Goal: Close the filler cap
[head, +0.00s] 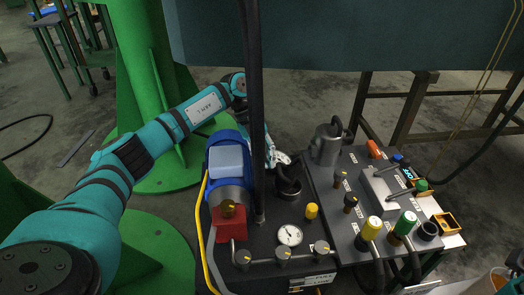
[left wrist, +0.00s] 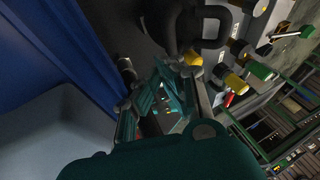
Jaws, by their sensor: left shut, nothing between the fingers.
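The black filler cap (head: 288,178) stands on the dark top of the disperser unit, just right of the black vertical post. Its dark parts blend together, so I cannot tell how far its lid is open. My right gripper is not in view.
A blue motor (head: 228,160) stands left of the post. A grey metal canister (head: 326,145) stands right of the cap. A pressure gauge (head: 289,235) and a yellow cap (head: 311,211) are in front. Yellow and green valves (head: 371,228) are at the right.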

